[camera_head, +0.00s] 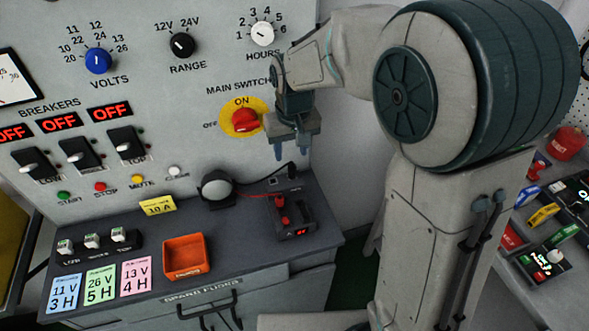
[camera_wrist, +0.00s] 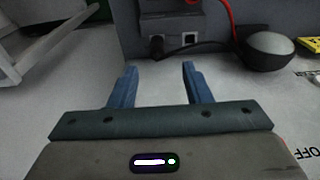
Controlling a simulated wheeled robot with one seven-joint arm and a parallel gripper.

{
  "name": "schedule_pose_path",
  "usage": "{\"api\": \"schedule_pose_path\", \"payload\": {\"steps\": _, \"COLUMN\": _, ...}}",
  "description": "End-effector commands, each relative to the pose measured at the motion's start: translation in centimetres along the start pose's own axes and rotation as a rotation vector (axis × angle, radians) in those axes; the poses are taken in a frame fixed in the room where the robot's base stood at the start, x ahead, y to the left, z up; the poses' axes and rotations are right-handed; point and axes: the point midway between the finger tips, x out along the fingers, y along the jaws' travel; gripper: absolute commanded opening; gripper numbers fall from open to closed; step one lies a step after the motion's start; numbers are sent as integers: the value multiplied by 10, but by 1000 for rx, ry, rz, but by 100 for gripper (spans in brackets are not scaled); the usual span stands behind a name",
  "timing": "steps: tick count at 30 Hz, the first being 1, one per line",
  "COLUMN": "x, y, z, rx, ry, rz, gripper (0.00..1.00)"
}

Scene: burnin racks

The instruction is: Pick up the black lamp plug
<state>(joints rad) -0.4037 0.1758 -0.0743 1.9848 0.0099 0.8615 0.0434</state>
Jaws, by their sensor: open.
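The black lamp plug (camera_head: 291,168) appears as a small dark piece at the end of a black cable, at the back right of the grey bench top. In the wrist view, the plug (camera_wrist: 156,50) is a dark shape beside a grey socket block (camera_wrist: 172,28), and I cannot tell whether it is seated. The round lamp (camera_head: 217,187) sits to its left; it also shows in the wrist view (camera_wrist: 272,45). My gripper (camera_head: 292,150) is open and empty, pointing down above the plug. Its blue fingers (camera_wrist: 160,68) are apart, with the plug beyond their tips.
A black box with red parts (camera_head: 294,220) and a red cable stand just in front of the plug. An orange tray (camera_head: 185,257) and a yellow 10 A card (camera_head: 157,206) lie further left. The panel with its red main switch (camera_head: 245,119) rises behind, close to my gripper.

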Motion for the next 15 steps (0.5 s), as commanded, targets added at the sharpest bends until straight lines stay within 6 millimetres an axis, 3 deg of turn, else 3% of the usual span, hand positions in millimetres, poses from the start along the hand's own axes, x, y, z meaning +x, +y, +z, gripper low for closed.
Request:
{"api": "schedule_pose_path", "payload": {"steps": 8, "x": 23, "y": 2, "z": 1, "rx": 3, "ry": -2, "rz": 1, "gripper": 44}}
{"api": "schedule_pose_path", "payload": {"steps": 15, "x": 57, "y": 3, "z": 2, "rx": 1, "ry": -3, "rz": 1, "gripper": 44}}
